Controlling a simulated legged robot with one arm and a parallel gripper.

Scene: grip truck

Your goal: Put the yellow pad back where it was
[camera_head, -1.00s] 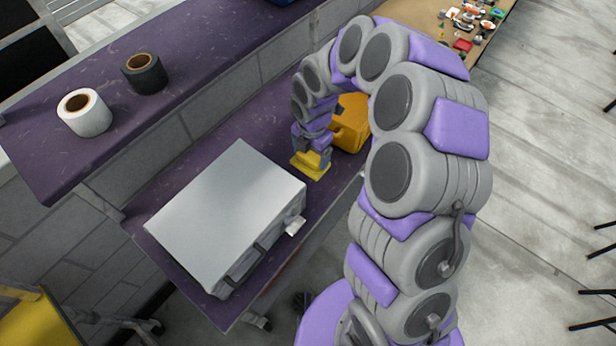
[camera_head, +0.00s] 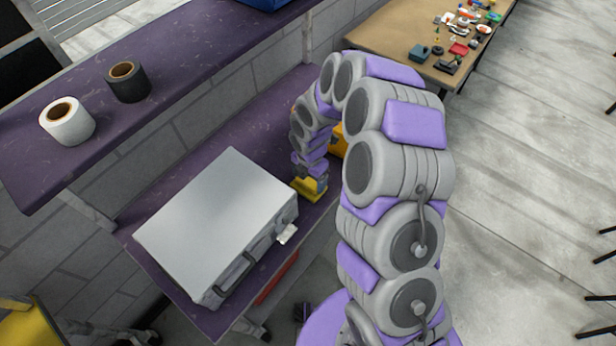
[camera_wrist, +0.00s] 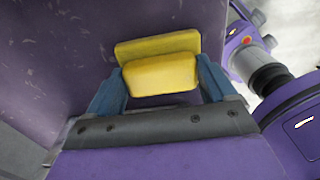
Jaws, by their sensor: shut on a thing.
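The yellow pad (camera_head: 308,192) is at the end of my arm, low over the purple lower shelf (camera_head: 262,138), just right of the silver case. In the wrist view the yellow pad (camera_wrist: 160,70) has a wider flat part behind a block-shaped part. My gripper (camera_wrist: 160,82) is shut on the block-shaped part, one blue finger on each side. My gripper also shows in the head view (camera_head: 310,180), above the pad. I cannot tell whether the pad touches the shelf.
The silver case (camera_head: 215,220) stands close to the left of the pad. An orange-yellow object (camera_head: 338,140) is partly hidden behind my arm. A white roll (camera_head: 67,121) and a dark roll (camera_head: 128,82) stand on the upper shelf. A brown table (camera_head: 385,35) holds several small items.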

